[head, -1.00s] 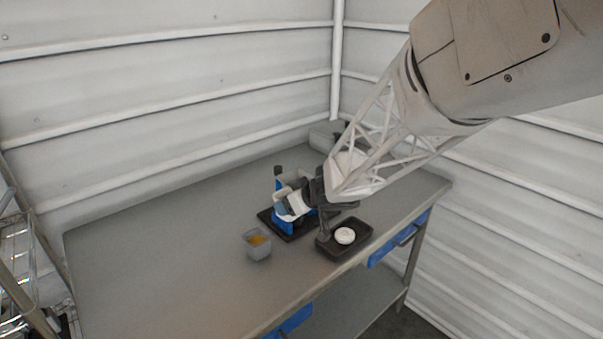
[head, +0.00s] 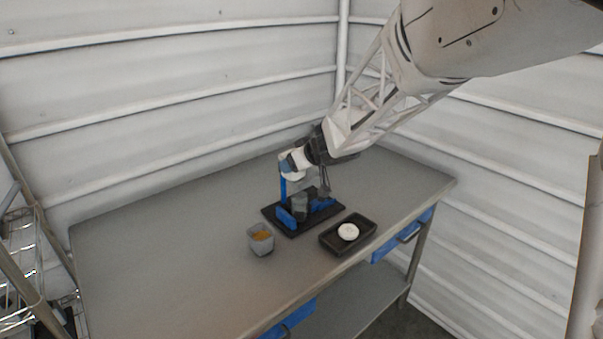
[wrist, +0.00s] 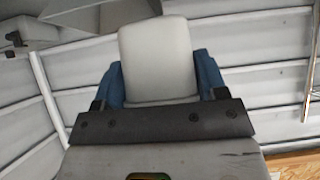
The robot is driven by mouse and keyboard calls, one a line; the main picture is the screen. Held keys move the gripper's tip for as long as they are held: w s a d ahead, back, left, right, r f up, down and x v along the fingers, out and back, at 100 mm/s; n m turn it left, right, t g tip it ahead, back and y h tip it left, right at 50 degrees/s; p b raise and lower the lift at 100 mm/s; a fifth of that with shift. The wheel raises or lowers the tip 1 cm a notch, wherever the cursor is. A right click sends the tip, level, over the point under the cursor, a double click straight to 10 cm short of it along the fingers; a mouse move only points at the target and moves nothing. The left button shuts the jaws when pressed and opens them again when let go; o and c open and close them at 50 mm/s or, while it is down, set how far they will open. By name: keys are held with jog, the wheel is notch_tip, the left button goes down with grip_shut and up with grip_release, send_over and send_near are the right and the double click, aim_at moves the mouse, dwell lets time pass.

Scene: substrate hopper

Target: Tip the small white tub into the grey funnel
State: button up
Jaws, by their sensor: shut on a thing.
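My gripper (head: 289,162) is shut on the small white tub (head: 298,152), high over the stand on the bench. In the wrist view, the tub (wrist: 158,60) fills the space between the two blue fingers, and its smooth pale wall faces me. I cannot see its mouth or what is in it. The grey funnel (head: 294,176) shows as a pale shape just below the tub, at the top of the blue-and-black stand, partly hidden by my gripper. I cannot tell how far the tub is tilted or whether it touches the funnel.
The stand's black base (head: 291,232) holds a grey cylinder (head: 300,205) low down. A grey container (head: 261,243) with orange-brown contents stands to its left. A black tray (head: 336,246) with a white round thing (head: 348,232) lies to the right. The bench's left side (head: 160,250) is clear.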

jog(key=shift+a, duration=0.1)
dwell(0.3)
